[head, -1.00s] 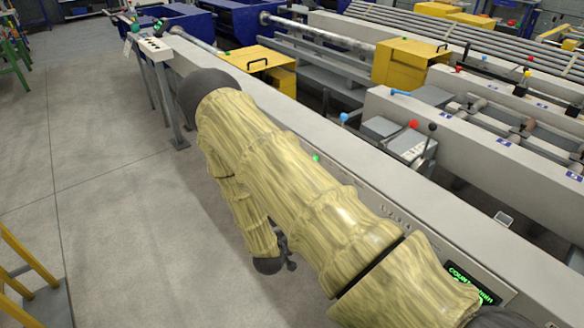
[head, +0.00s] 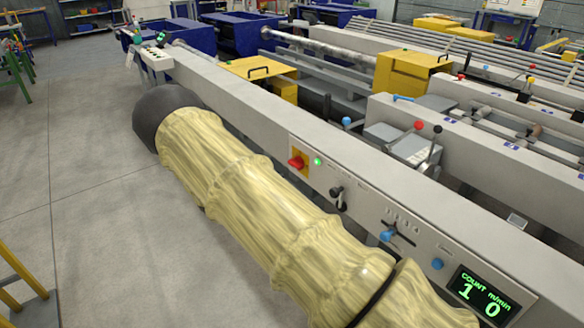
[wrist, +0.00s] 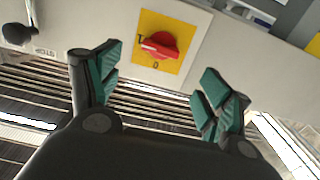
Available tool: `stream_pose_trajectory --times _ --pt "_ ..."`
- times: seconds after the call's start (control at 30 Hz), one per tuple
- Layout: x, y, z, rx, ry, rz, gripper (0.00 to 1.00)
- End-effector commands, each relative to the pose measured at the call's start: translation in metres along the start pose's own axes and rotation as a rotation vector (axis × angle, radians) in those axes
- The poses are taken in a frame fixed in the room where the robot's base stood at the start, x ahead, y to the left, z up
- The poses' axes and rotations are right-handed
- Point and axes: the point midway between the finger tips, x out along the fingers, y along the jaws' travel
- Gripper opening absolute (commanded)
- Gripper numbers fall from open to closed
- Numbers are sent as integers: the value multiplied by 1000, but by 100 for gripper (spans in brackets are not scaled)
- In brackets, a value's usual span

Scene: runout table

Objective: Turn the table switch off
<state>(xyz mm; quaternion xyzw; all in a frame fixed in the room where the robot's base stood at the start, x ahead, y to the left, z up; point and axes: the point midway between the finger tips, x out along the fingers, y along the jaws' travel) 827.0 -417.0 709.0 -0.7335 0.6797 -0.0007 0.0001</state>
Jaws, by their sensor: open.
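The table switch is a red rotary knob on a yellow plate (head: 298,160), on the front face of the long grey beam. In the wrist view the knob (wrist: 162,45) has a pale mark on its left side, near the "I" sign; a "0" is printed below it. My gripper (wrist: 163,68) is open and empty, its teal-padded fingers spread to either side of the switch in the picture. The knob shows between and beyond them, and no contact is seen. In the head view my arm hides the gripper.
A green lamp (head: 318,162) is lit beside the switch. To the right are a black lever (head: 338,197), a blue-knobbed slider (head: 387,235), a blue button (head: 437,264) and a green count display (head: 482,294).

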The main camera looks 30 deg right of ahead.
Motion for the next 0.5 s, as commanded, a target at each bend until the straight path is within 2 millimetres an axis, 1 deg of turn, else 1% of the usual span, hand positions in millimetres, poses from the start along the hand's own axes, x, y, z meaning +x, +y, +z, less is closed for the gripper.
stream_pose_trajectory --times 0.3,0.5 --pt "51 0 0 -1 0 -1 79" --pt "78 0 0 -2 0 -2 79"
